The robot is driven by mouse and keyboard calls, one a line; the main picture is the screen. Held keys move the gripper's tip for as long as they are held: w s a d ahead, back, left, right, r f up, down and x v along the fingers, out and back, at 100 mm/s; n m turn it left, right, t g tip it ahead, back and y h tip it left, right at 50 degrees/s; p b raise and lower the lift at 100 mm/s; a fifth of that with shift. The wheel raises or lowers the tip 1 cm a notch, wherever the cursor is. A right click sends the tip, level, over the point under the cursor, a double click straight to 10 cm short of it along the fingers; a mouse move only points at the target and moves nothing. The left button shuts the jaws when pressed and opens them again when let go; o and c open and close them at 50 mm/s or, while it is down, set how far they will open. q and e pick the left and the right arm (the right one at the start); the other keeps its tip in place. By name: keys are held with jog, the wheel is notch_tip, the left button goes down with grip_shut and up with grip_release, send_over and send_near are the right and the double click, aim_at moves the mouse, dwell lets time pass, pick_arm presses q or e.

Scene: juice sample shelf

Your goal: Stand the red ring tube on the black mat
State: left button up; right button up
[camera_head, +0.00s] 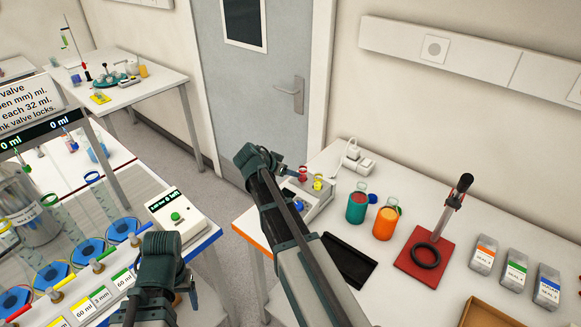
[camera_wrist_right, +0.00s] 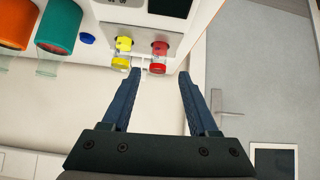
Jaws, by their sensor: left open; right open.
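The red ring tube (camera_head: 303,173) sits in the white device (camera_head: 322,197) on the right-hand table, beside a yellow ring tube (camera_head: 318,183). In the right wrist view the red ring tube (camera_wrist_right: 159,57) lies just beyond the fingertips of my right gripper (camera_wrist_right: 160,75), which is open and empty. In the head view my right gripper (camera_head: 287,168) is mostly hidden behind its own wrist, next to the device. The black mat (camera_head: 347,263) lies bare on the table, right of my right arm. My left gripper (camera_head: 150,300) is open, low beside the left bench.
A green jug (camera_head: 357,206) and an orange jug (camera_head: 386,224) stand behind the mat. A red stand (camera_head: 430,258) with a black ring and several labelled boxes (camera_head: 516,268) are farther right. The left bench holds several blue-based glass vessels (camera_head: 88,249).

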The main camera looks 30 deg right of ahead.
aim_at(300, 170)
jog(key=shift+w+d+f+m+b, duration=0.25)
jog(key=shift+d+b, duration=0.1)
jog(key=shift+d, duration=0.35)
jog(key=shift+w+d+f+m+b, duration=0.15)
jog(key=shift+w+d+b, duration=0.15)
jog(key=shift+d, duration=0.35)
jog(key=b+x, duration=0.4)
jog(key=x, duration=0.2)
jog(key=shift+d+f, duration=0.1)
jog(key=shift+d, duration=0.1)
jog(key=shift+w+d+f+b, duration=0.15)
jog(key=shift+d+f+b, duration=0.05)
jog(key=shift+d+b, duration=0.15)
grip_shut()
